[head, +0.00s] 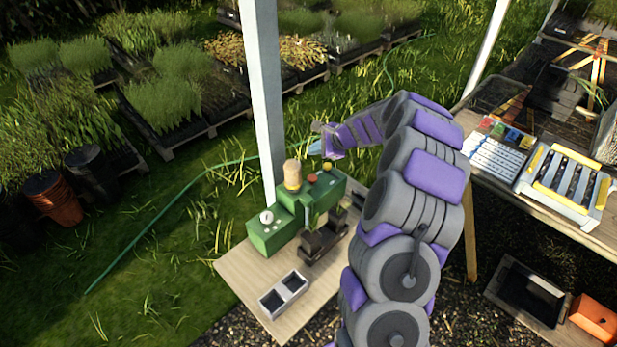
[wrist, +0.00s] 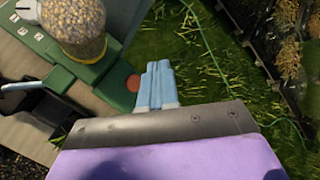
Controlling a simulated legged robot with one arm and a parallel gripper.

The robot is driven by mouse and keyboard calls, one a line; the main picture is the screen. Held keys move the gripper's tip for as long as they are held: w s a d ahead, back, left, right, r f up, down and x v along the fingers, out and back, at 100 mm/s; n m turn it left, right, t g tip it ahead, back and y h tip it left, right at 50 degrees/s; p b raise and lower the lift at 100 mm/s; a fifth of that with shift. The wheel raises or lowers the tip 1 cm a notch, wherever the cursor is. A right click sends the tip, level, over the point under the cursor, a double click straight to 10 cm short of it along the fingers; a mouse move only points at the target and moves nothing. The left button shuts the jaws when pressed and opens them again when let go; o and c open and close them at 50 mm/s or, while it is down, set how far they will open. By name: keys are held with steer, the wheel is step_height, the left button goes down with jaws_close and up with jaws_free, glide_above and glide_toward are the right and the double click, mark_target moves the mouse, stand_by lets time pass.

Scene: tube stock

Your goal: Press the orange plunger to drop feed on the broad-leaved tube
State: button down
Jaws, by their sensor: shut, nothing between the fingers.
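The orange plunger (head: 311,179) is a small round cap on top of the green feed machine (head: 268,238). In the wrist view the orange plunger (wrist: 133,83) shows just left of my fingertips. My gripper (head: 315,147) is above and behind the machine, apart from the plunger in the head view. In the wrist view my gripper (wrist: 158,72) has its light-blue fingers together with nothing between them. A hopper of pale feed (head: 292,174) stands on the machine and also shows in the wrist view (wrist: 75,28). I cannot make out the broad-leaved tube.
A two-cell grey tray (head: 284,293) lies on the wooden table (head: 240,280). A white post (head: 263,90) rises behind the machine. A second bench (head: 520,203) stands right.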

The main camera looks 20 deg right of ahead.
steer(key=f+b, duration=0.2)
steer(key=a+f+b, duration=0.1)
steer(key=shift+f+b, duration=0.35)
steer(key=shift+b, duration=0.05)
steer(key=b, duration=0.3)
glide_above(315, 178)
steer(key=f, duration=0.4)
steer(key=shift+s+d, duration=0.1)
steer(key=shift+d, duration=0.2)
steer(key=shift+f, duration=0.35)
steer(key=shift+a+f, duration=0.15)
steer(key=shift+a, duration=0.65)
steer(key=shift+d, duration=0.65)
steer(key=shift+a, duration=0.5)
steer(key=shift+d, duration=0.35)
